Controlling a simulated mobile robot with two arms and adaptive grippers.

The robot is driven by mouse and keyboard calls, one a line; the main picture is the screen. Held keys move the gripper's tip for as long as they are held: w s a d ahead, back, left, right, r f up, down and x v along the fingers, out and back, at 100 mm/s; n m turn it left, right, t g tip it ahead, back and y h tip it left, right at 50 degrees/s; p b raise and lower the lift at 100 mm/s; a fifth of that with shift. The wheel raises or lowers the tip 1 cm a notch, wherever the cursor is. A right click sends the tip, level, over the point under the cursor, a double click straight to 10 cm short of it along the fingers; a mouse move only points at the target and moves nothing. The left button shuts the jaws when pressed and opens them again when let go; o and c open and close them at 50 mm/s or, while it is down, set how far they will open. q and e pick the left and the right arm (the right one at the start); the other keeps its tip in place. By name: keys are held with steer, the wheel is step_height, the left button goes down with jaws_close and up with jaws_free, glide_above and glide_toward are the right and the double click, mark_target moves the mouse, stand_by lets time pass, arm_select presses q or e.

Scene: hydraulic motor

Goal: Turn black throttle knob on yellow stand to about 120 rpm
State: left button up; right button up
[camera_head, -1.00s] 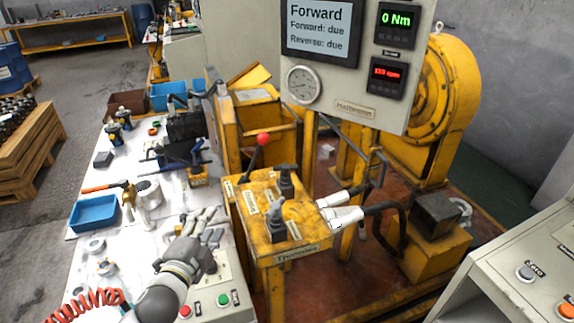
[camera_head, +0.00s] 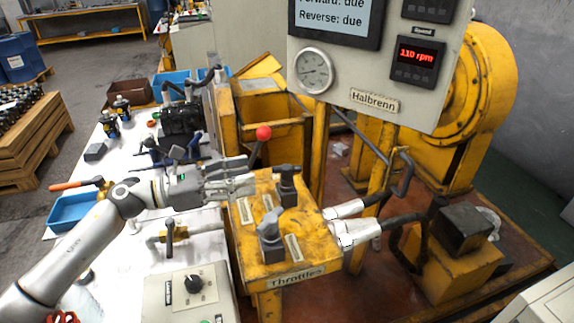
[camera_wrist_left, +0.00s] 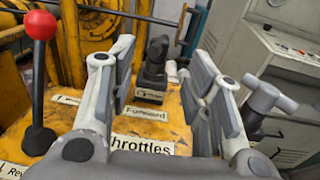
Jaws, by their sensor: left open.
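The yellow stand (camera_head: 293,249), labelled Throttles, is in the middle of the head view. The black throttle knob (camera_head: 287,187) stands upright towards its back. In the left wrist view the black knob (camera_wrist_left: 156,66) appears between my fingers, ahead of them, with a Forward label below it. A grey T-handled knob (camera_head: 270,228) stands nearer the front; it is outside my fingers in the wrist view (camera_wrist_left: 262,102). My left gripper (camera_head: 250,177) is open and empty at the stand's left side, apart from the black knob. The speed display (camera_head: 416,57) reads 110 rpm.
A red-ball lever (camera_head: 263,134) rises close behind my left gripper. White-ended hoses (camera_head: 357,227) are at the stand's right. A control box (camera_head: 190,294) with a black dial sits at the front left. The instrument panel (camera_head: 345,82) overhangs behind the stand.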

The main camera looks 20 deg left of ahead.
mark_target(282, 168)
arm_select(q)
steer(key=p+x, duration=0.3)
steer(key=x, duration=0.6)
steer(key=shift+d+r, duration=0.15)
steer(key=shift+w+d, duration=0.35)
jaws_close()
steer(key=shift+s+n+t+y+p, duration=0.1)
steer(key=shift+n+t+y+p, duration=0.25)
steer(key=shift+p, duration=0.35)
steer(key=shift+n+t, duration=0.25)
steer(key=shift+n, duration=0.1)
steer(key=shift+y, duration=0.25)
